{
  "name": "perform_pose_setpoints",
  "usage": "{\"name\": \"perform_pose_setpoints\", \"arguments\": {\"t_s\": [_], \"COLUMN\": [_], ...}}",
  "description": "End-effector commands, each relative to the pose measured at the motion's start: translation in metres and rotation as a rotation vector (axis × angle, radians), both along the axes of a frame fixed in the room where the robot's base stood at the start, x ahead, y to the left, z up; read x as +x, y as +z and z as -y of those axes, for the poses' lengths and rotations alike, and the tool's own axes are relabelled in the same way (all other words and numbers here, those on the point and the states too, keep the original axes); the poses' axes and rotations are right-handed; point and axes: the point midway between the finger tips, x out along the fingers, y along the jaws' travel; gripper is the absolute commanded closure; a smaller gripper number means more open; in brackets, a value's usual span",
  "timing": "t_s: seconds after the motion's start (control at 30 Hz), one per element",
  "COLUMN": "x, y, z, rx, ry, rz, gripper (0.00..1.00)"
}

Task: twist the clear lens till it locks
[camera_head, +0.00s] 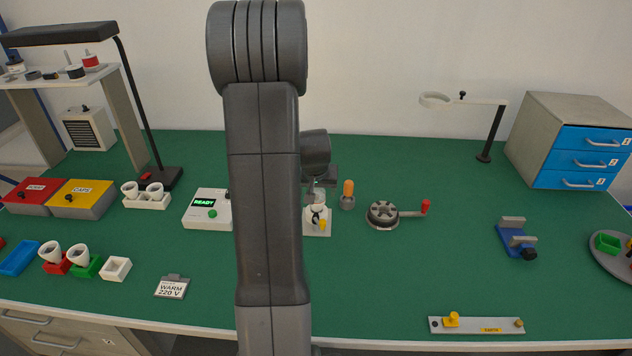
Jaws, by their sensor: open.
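My gripper (314,193) points down over a small white fixture (317,230) just right of my arm, on the green bench. The gripper is small in view and partly hidden. A pale round piece, perhaps the clear lens (319,212), stands on the fixture directly below the gripper, with dark and yellow parts beside it. I cannot tell whether the fingers touch it or how the lens is seated.
An orange-topped piece (348,190) stands close right of the fixture, then a dark round device with a red-knobbed crank (384,214). A box reading READY (207,210) is left of my arm.

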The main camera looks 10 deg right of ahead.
Motion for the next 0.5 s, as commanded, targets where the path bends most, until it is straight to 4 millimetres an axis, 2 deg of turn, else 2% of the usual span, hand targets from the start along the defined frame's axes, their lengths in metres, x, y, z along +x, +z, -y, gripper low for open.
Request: {"name": "perform_pose_setpoints", "arguments": {"t_s": [0.2,0.5], "x": [0.0049,0.0054], "y": [-0.0115,-0.0125], "z": [0.0016,0.0017], "rx": [0.000,0.000], "ry": [0.001,0.000], "rz": [0.000,0.001], "gripper": [0.28,0.28]}}
